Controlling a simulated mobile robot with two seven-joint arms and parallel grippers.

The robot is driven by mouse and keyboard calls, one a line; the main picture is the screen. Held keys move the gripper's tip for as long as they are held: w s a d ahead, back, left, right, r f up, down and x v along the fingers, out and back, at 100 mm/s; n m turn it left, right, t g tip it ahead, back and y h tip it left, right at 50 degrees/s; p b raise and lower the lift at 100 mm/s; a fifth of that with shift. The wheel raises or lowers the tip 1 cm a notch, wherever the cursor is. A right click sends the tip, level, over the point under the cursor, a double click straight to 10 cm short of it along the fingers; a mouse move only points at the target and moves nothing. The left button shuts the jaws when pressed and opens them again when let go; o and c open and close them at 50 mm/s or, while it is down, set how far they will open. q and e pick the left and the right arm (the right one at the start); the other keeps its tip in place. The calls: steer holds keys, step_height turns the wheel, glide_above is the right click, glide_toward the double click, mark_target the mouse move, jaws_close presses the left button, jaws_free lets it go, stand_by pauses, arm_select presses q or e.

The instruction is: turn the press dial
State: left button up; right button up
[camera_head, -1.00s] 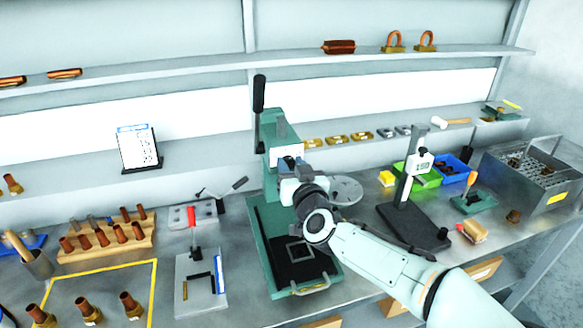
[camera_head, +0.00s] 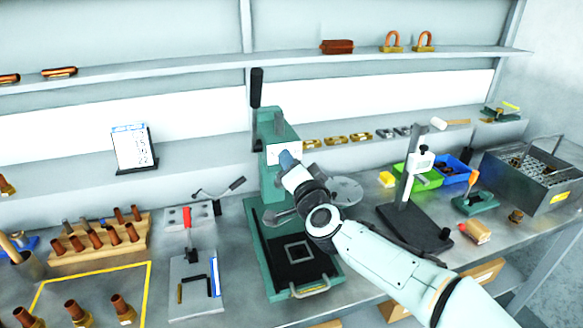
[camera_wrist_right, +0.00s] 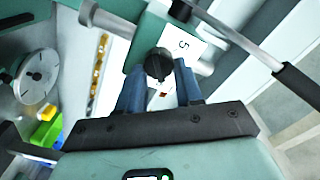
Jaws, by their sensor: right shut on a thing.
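The green press (camera_head: 270,225) stands on the bench at the middle of the head view, with a black-gripped lever (camera_head: 257,88) up at its top left. A white label plate (camera_head: 284,150) is on its head. The press dial (camera_wrist_right: 158,65) is a dark round knob in the right wrist view, in front of the white plate marked 5. My right gripper (camera_head: 287,161) is at the press head, its blue fingers on both sides of the dial and shut on it. It hides the dial in the head view. My left gripper is not in view.
A round metal plate (camera_head: 342,191) is right of the press. A black-based stand (camera_head: 412,225) is further right, near green and blue bins. A clamp fixture (camera_head: 195,285) and a wooden rack (camera_head: 100,250) are to the left. A shelf with small parts runs behind.

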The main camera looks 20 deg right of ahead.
steer(key=shift+m, duration=0.6)
steer(key=o, duration=1)
steer(key=s+b, duration=0.1)
steer(key=s, duration=1.2)
steer(key=shift+s+d, duration=0.2)
steer(key=shift+d, duration=0.05)
